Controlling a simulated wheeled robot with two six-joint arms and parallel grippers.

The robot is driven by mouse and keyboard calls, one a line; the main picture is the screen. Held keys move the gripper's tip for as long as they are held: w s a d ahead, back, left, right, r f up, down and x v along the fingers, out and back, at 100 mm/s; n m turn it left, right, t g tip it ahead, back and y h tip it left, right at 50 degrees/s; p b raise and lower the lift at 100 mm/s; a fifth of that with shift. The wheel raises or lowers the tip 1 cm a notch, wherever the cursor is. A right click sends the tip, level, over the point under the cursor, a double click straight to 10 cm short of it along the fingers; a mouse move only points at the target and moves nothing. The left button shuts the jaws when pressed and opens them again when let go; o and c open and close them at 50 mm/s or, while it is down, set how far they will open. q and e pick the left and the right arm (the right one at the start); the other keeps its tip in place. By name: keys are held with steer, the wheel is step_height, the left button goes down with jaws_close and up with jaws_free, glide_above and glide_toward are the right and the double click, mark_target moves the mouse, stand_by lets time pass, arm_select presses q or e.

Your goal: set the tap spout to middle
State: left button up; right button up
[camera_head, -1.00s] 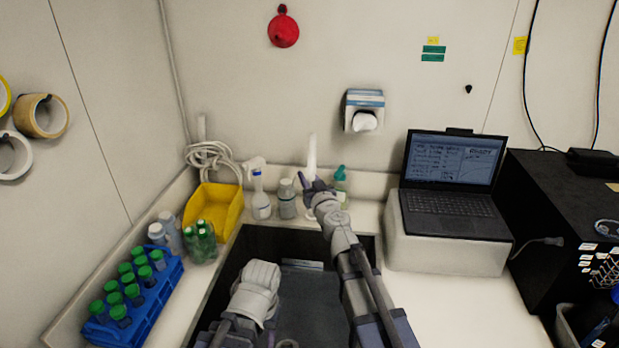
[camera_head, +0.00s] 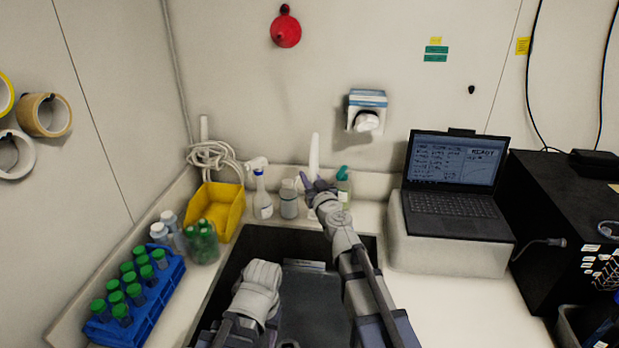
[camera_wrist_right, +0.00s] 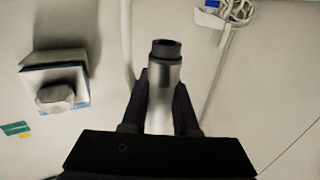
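The tap's white upright neck (camera_head: 314,152) stands behind the sink against the back wall. In the right wrist view, the neck (camera_wrist_right: 127,45) shows behind a metallic spout end with a dark tip, the tap spout (camera_wrist_right: 163,85). My right gripper (camera_head: 318,184) is at the tap, and in its wrist view its dark fingers (camera_wrist_right: 162,95) lie flush along both sides of the spout, shut on it. In the head view the gripper hides the spout end. My left arm hangs over the sink (camera_head: 300,265); its fingers cannot be made out.
A yellow bin (camera_head: 216,208) and a blue tube rack (camera_head: 150,302) are left; a laptop (camera_head: 455,185) is right. A dispenser (camera_head: 367,112) hangs above.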

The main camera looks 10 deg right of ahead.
steer(key=o, duration=0.4)
steer(key=shift+o, duration=0.2)
steer(key=s+d, duration=0.1)
steer(key=s, duration=0.6)
steer(key=shift+s+d, duration=0.25)
steer(key=shift+s, duration=0.05)
